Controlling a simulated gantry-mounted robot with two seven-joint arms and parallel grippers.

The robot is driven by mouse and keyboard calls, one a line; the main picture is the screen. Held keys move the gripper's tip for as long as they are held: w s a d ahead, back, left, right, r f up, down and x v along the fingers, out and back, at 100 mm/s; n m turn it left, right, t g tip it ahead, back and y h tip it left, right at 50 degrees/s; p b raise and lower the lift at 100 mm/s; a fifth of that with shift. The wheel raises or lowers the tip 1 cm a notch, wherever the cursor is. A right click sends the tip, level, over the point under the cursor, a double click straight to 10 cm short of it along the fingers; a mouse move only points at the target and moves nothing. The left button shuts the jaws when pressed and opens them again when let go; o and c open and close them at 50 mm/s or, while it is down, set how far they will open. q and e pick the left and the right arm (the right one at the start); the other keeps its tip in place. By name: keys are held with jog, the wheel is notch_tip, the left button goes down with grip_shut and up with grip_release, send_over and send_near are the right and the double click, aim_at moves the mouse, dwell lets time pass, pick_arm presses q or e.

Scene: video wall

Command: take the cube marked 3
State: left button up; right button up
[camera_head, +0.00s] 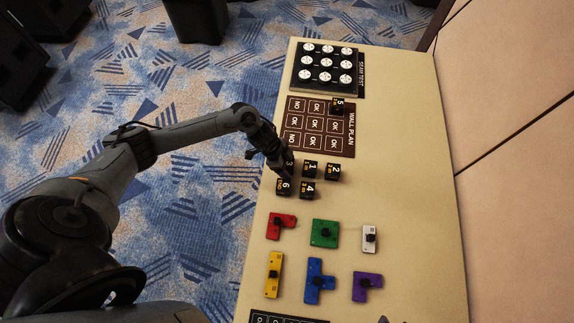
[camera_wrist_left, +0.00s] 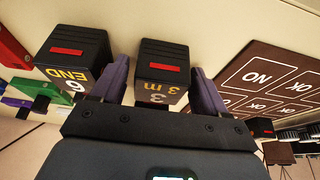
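The cube marked 3 (camera_head: 290,163) is black with light lettering and stands on the beige table, partly hidden behind my left gripper (camera_head: 283,168). In the left wrist view, the cube marked 3 (camera_wrist_left: 161,68) shows a red bar on one face and "3 m" on another. My left gripper's two purple fingers (camera_wrist_left: 160,88) stand on either side of it. A narrow gap seems to show between fingers and cube, so the gripper looks open around it. My right gripper is not in view.
The cube marked 6 (camera_head: 284,187) stands close beside it, just outside one finger. Cubes 1 (camera_head: 310,168), 2 (camera_head: 333,171) and 4 (camera_head: 307,190) are near. The brown wall plan board (camera_head: 345,143) bears cube 5 (camera_head: 337,105). Coloured knobbed pieces, including a green one (camera_head: 324,243), lie nearer.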

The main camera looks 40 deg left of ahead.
pick_arm(q)
jog(key=c, duration=0.9)
jog(key=shift+o, duration=0.2)
